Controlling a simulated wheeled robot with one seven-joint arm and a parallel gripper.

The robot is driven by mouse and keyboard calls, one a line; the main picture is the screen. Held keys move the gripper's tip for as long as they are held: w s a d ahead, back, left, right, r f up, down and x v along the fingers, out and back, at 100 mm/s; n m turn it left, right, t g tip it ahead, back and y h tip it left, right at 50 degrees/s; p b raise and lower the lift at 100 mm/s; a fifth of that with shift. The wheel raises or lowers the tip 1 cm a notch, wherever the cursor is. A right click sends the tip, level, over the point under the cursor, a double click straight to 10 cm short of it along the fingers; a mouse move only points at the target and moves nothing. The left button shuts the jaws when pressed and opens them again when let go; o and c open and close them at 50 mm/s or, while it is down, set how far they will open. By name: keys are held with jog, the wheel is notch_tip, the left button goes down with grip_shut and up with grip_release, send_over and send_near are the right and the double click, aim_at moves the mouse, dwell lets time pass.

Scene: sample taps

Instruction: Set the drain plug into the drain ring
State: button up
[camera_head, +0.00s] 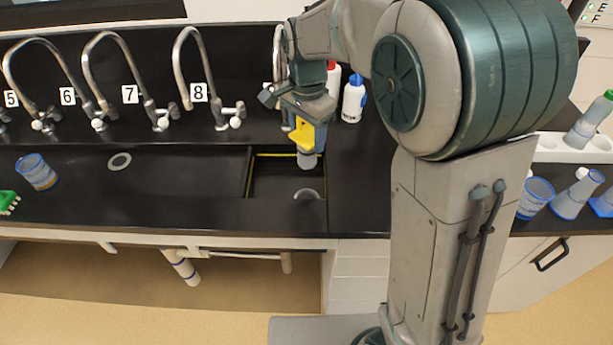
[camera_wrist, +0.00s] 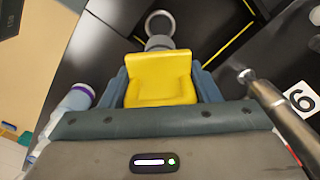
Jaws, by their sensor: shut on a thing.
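My gripper (camera_head: 308,145) is shut on the drain plug, over the right-hand sink basin. The plug has a grey rounded lower end (camera_head: 306,161) below a yellow block (camera_head: 303,133). In the wrist view the yellow block (camera_wrist: 160,82) sits between my fingers, with the plug's grey end (camera_wrist: 159,43) beyond it. The drain ring (camera_head: 307,194) is a pale ring on the basin floor, below the plug and apart from it. It also shows in the wrist view (camera_wrist: 160,16), partly covered by the plug's grey end.
The basin (camera_head: 262,180) has black walls close around the plug. Curved taps, including the one labelled 8 (camera_head: 188,75), stand along the back. Bottles (camera_head: 353,100) stand behind right of my gripper. A blue beaker (camera_head: 38,172) and another round drain fitting (camera_head: 119,161) are left.

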notch_tip(320, 180, down, 15)
jog(key=shift+r+p, duration=0.2)
jog(key=shift+p, duration=0.2)
jog(key=shift+f, duration=0.1)
jog(key=shift+f+b, duration=0.25)
jog(key=shift+b, duration=0.05)
jog(key=o, duration=1.4)
jog(key=shift+c, duration=0.2)
